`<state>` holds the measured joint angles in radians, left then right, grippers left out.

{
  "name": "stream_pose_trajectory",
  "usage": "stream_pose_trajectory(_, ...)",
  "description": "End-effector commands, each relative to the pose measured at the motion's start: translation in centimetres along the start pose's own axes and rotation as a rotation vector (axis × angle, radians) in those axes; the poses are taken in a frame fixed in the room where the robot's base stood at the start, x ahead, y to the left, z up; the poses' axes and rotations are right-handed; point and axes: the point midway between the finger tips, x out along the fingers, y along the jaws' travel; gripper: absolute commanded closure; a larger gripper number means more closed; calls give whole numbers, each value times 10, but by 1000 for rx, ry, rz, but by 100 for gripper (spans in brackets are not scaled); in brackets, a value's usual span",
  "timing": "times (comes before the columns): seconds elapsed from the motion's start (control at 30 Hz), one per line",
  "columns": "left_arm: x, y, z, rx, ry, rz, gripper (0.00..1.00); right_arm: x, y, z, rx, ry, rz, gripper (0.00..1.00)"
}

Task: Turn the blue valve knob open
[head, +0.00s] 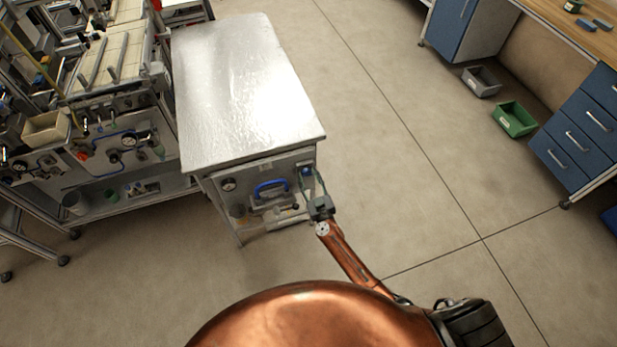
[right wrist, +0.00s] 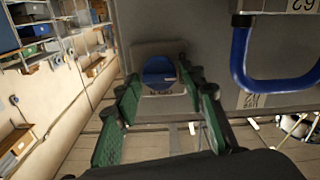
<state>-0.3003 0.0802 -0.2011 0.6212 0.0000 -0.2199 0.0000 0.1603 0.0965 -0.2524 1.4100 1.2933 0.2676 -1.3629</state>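The blue valve knob (right wrist: 158,70) is round and sits in a pale square mount on the front of a grey cabinet. In the head view the knob (head: 305,171) is small at the cabinet's upper right front corner. My right gripper (head: 312,183) is in front of it with its fingers pointing at the panel. In the right wrist view my right gripper (right wrist: 159,88) has its green-padded fingers spread apart, with the knob framed between the tips. Nothing is held. I cannot tell whether the tips touch the mount. My left gripper is not in view.
A blue U-shaped handle (head: 271,187) is left of the knob on the same panel, near a gauge (head: 228,184). The cabinet's shiny metal top (head: 245,90) is bare. A cluttered machine bench (head: 120,135) stands left. Open floor (head: 400,190) lies to the right.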

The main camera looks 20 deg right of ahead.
Motion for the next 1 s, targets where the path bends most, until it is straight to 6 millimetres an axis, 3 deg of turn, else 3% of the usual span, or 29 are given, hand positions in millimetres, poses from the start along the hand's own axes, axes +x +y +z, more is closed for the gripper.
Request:
stream_pose_trajectory(0.43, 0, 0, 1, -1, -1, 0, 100, 0, 0, 0, 0, 0, 0, 95)
stream_pose_trajectory(0.77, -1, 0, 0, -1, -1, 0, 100, 0, 0, 0, 51, 0, 0, 95)
stream_pose_trajectory(1.0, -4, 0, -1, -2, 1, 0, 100, 0, 0, 0, 201, -1, -1, 95)
